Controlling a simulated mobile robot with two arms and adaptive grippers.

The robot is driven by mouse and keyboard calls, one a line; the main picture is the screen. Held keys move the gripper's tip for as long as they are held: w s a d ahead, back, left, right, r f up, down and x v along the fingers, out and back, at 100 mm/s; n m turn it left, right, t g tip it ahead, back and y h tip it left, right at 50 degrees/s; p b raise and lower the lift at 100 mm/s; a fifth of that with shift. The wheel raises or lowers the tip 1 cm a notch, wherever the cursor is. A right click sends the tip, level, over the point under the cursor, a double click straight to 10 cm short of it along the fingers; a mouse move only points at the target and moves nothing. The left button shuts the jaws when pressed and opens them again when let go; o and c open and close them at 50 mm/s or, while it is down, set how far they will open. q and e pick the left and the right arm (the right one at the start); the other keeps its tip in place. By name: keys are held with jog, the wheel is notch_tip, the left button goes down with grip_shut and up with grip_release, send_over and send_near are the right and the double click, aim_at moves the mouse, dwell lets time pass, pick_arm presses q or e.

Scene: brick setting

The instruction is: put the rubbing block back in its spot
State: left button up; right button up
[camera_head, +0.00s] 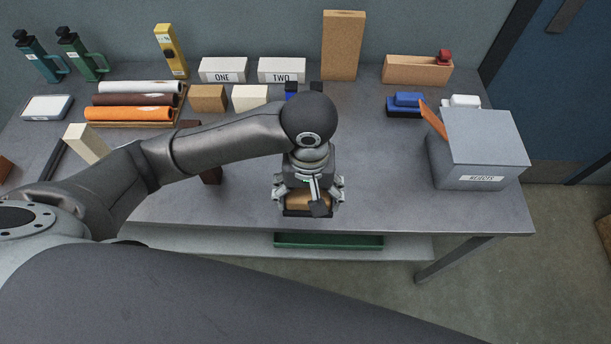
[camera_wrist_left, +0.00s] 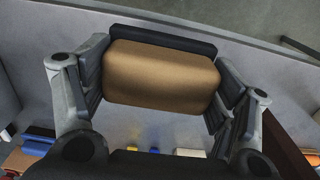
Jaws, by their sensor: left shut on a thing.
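My left gripper (camera_head: 308,202) is over the front part of the grey table (camera_head: 390,190), near its front edge. It is shut on a tan block with a dark base, which I take for the rubbing block (camera_head: 307,199). In the left wrist view the block (camera_wrist_left: 160,74) sits between the two fingers of the gripper (camera_wrist_left: 162,88), with a dark strip along its far side. I cannot tell whether the block touches the table or hangs just above it. No marked spot for it is clear to me. My right gripper is not in view.
Boxes labelled ONE (camera_head: 222,70) and TWO (camera_head: 282,70), rolls (camera_head: 130,100) and a tall brown block (camera_head: 342,45) stand farther back. The table between gripper and bin is clear.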

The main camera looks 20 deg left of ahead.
pick_arm(q)
jog(key=w+a+f, duration=0.1)
jog(key=w+f, duration=0.1)
jog(key=w, duration=0.1)
jog(key=w+a+f, duration=0.1)
jog(key=w+f, duration=0.2)
jog(key=w+a+f, duration=0.1)
jog(key=w+f, duration=0.2)
jog(key=w, duration=0.1)
jog(key=shift+a+p, duration=0.3)
jog(key=shift+p, duration=0.1)
jog(key=f, duration=0.2)
jog(key=shift+w+a+f+p, duration=0.15)
jog(key=shift+w+f+p, duration=0.1)
jog(key=shift+f+p, duration=0.15)
jog(key=shift+f, duration=0.4)
jog(key=shift+f, duration=0.1)
jog(key=o, duration=1.3)
